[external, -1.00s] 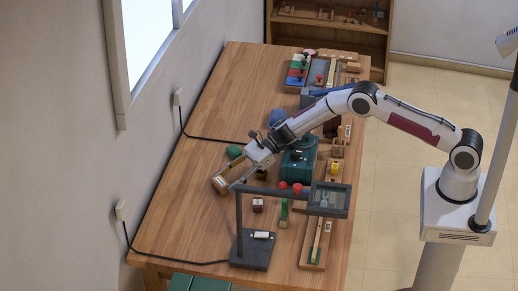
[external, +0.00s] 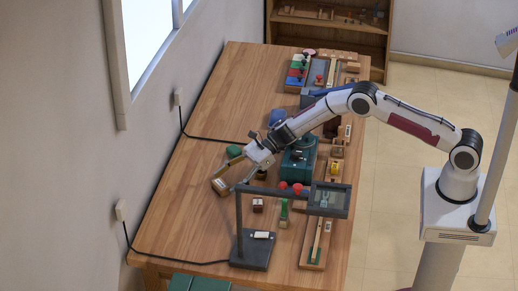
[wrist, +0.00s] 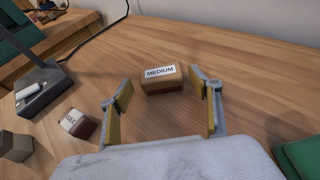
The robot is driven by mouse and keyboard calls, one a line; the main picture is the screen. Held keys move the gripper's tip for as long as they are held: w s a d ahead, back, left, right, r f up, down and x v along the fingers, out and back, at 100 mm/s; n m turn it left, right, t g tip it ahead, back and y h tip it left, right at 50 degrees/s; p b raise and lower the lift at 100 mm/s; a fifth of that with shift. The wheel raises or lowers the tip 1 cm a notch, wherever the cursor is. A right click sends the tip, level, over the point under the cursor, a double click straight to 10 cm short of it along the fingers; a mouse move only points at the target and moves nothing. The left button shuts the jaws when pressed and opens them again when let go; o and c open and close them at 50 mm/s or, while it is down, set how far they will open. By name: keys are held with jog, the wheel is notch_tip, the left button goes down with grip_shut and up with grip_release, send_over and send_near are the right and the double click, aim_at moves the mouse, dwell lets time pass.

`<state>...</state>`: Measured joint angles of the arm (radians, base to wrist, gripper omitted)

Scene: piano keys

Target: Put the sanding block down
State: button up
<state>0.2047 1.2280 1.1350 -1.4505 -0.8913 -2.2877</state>
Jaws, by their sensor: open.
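The sanding block, a brown block with a white label reading "MEDIUM" (wrist: 162,78), rests on the wooden table in the wrist view, just beyond and between my fingertips. My gripper (wrist: 160,98) is open, with one yellow-padded finger on each side and a gap to the block. In the external view my gripper (external: 233,177) is low over the left part of the table.
A small dark-red block with a white label (wrist: 76,122) and a black lamp base (wrist: 48,92) lie to the left in the wrist view. A green object (wrist: 300,157) is at the lower right. Bare table (external: 190,215) lies left of my gripper.

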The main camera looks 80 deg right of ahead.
jog(key=shift+s, duration=0.2)
jog(key=v, duration=0.4)
jog(key=shift+s+d+r, duration=0.1)
jog(key=shift+d+r, duration=0.2)
jog(key=shift+r, duration=0.05)
notch_tip(320, 180, up, 7)
jog(key=shift+s+r, duration=0.1)
dwell(0.5)
